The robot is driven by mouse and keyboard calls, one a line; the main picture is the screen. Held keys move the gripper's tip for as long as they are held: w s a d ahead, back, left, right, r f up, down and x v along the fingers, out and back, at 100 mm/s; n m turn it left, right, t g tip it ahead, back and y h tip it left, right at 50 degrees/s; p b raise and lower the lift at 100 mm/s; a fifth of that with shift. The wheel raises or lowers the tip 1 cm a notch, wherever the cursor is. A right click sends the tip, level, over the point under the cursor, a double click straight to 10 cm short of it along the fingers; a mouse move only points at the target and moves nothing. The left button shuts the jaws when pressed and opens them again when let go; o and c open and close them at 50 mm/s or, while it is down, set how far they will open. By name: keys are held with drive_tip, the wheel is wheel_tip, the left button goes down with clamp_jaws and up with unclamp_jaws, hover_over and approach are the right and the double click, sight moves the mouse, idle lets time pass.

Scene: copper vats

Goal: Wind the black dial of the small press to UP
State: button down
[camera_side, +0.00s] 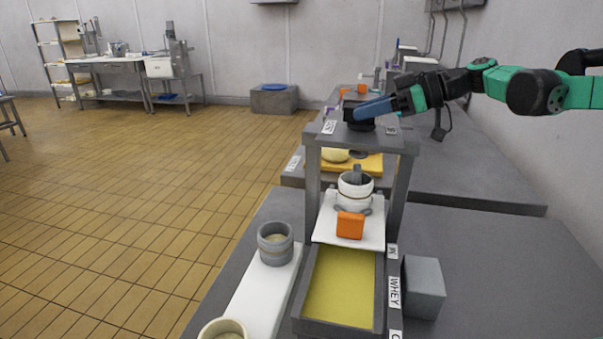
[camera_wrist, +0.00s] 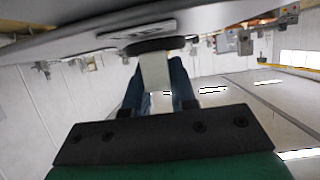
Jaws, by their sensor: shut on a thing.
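The small press (camera_side: 312,170) is a grey frame with a flat top, standing on the bench. Its black dial (camera_side: 359,124) sits on that top, between two small white labels too small to read. My gripper (camera_side: 372,109) reaches in from the right, with its blue fingers shut on the dial and partly hiding it. In the wrist view, the dial (camera_wrist: 150,46) is a dark disc under a grey plate. A pale piece (camera_wrist: 155,72) lies between my two blue fingers there. Below the press top, a white banded mould (camera_side: 354,194) stands on a white board. The dial's exact setting cannot be read.
An orange block (camera_side: 350,225) sits in front of the mould. A yellow-filled trough (camera_side: 342,285) labelled WHEY lies nearer, with a grey block (camera_side: 424,287) to its right. A grey cup (camera_side: 275,244) stands left on a white strip.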

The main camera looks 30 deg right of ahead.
drive_tip(key=shift+n+g, duration=0.3)
drive_tip(key=shift+f, duration=0.1)
drive_tip(key=c, duration=0.7)
unclamp_jaws()
drive_tip(key=shift+v, duration=2.85)
drive_tip(key=shift+d, duration=0.15)
